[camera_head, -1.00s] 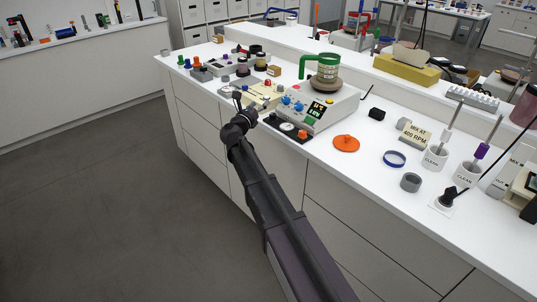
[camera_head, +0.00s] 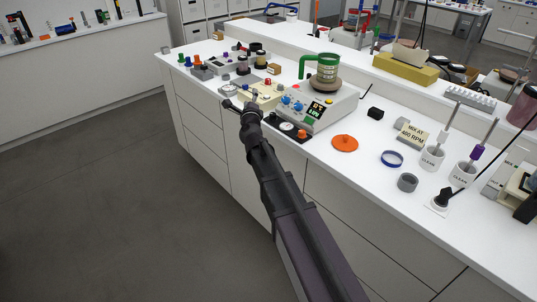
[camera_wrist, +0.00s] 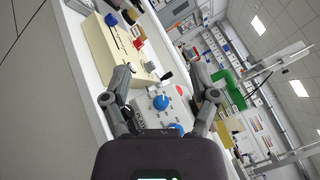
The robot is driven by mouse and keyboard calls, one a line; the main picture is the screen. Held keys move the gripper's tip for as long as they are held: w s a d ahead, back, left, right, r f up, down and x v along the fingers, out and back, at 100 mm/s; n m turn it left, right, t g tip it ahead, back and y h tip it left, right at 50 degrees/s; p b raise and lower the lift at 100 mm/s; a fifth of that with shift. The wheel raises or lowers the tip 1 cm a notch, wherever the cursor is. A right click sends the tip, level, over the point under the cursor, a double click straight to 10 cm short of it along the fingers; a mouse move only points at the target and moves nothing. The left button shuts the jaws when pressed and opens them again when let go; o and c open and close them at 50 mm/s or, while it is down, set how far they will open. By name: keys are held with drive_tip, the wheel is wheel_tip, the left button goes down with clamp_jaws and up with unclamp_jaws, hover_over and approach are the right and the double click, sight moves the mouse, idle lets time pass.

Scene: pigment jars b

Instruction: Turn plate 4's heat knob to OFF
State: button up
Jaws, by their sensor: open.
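A white hot plate (camera_head: 325,112) with two blue knobs (camera_head: 287,100) and a dark display stands on the bench; the display text is too small to read surely. In the wrist view the blue knobs (camera_wrist: 161,102) show between and beyond my gripper's fingers, the lower one partly cut off by the gripper body. I cannot read which plate number this is, nor the knobs' settings. My gripper (camera_wrist: 163,72) is open and empty, with its fingers spread. In the head view it (camera_head: 240,104) is left of the hot plate, apart from the knobs.
A dark tray with small knobs (camera_head: 287,128) lies in front. An orange disc (camera_head: 344,143) lies to the right.

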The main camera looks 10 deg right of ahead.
drive_tip(key=s+d+f+n+g+y+p, duration=0.2)
drive_tip(key=s+f+n+g, duration=0.3)
drive_tip(key=s+n, duration=0.5)
drive_tip(key=s+d+f+n+g+y+p, duration=0.2)
drive_tip(key=s+f+n+g+p, duration=0.2)
drive_tip(key=s+n+g, duration=0.4)
drive_tip(key=shift+s+d+f+n+y, duration=0.3)
drive_tip(key=shift+s+f+n, duration=0.55)
drive_tip(key=shift+n, duration=0.45)
drive_tip(key=s+d+f+n+g+h, duration=0.2)
drive_tip(key=s+d+g, duration=0.1)
drive_tip(key=s+d, duration=0.2)
drive_tip(key=s+d+f+n+g+h, duration=0.2)
drive_tip(key=s+d+g, duration=0.1)
drive_tip(key=s, duration=0.7)
drive_tip(key=shift+s+d+g, duration=0.25)
drive_tip(key=shift+d+g, duration=0.05)
drive_tip(key=shift+d, duration=0.55)
drive_tip(key=shift+c, duration=0.2)
